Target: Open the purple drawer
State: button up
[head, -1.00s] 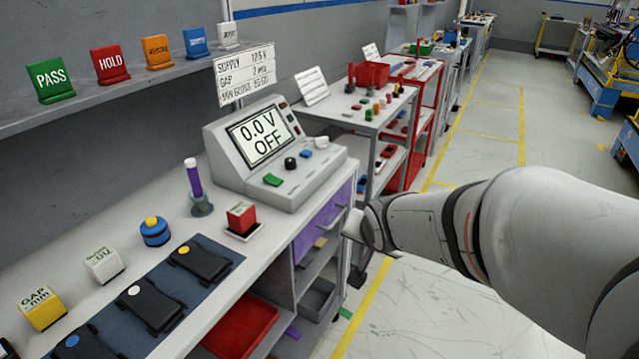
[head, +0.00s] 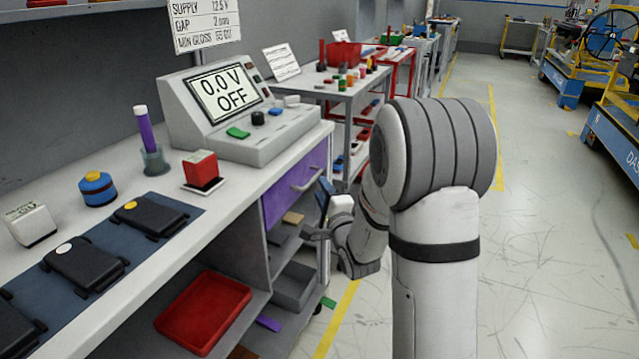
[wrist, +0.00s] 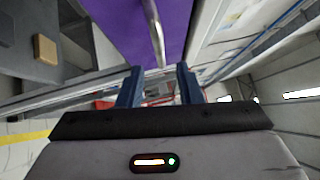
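The purple drawer (head: 284,196) sits under the right end of the workbench, below the console. Its front looks flush with the bench. A curved metal handle (head: 308,180) runs across it. In the wrist view the purple front (wrist: 118,22) fills the top middle, and the handle (wrist: 156,38) runs down toward the gap between my fingers. The handle appears beyond the fingertips; I cannot tell the exact distance. In the head view my gripper is beside the drawer, partly hidden by my arm.
Open shelves below the drawer hold a grey bin (head: 294,287) and a red tray (head: 203,312). The grey console (head: 240,120) stands on the bench above. A grey cart (head: 349,95) stands beyond.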

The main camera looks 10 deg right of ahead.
aim_at(315, 176)
jog(key=w, duration=0.4)
jog(key=w+a, duration=0.1)
jog(key=w, duration=0.1)
jog(key=shift+r, duration=0.4)
grip_shut()
